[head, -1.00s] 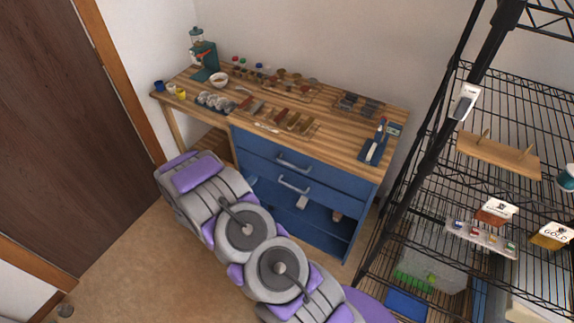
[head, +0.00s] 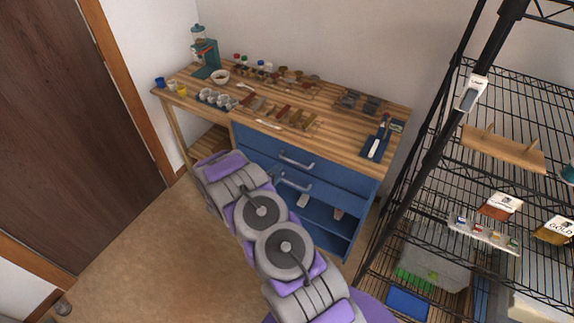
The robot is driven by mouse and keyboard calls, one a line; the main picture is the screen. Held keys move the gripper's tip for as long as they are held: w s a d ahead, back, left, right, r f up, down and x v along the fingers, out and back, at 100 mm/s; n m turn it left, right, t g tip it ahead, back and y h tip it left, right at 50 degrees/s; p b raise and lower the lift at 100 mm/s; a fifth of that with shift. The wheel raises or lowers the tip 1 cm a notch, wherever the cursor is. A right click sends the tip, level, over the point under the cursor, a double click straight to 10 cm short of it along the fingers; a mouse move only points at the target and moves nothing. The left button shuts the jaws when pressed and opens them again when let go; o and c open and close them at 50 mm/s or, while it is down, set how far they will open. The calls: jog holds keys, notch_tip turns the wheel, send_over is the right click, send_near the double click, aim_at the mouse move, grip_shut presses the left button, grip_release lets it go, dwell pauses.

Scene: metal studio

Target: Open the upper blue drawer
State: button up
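The blue drawer unit stands under the wooden bench top. Its upper blue drawer (head: 327,171) looks shut, with a horizontal metal handle (head: 297,161) on its front. My grey and purple arm reaches up from the bottom and covers the left part of the lower drawer and shelf.
A black wire shelf rack (head: 424,172) stands close on the right. Open floor (head: 150,240) lies to the left, before a brown door (head: 75,110).

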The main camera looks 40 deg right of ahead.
jog(key=b+x, duration=0.1)
jog(key=x, duration=0.7)
jog(key=shift+d+b, duration=0.3)
jog(key=shift+b, duration=0.05)
jog(key=shift+a, duration=0.1)
jog(key=shift+c, duration=0.3)
jog(key=c, duration=0.6)
grip_shut()
jog(key=shift+f, duration=0.1)
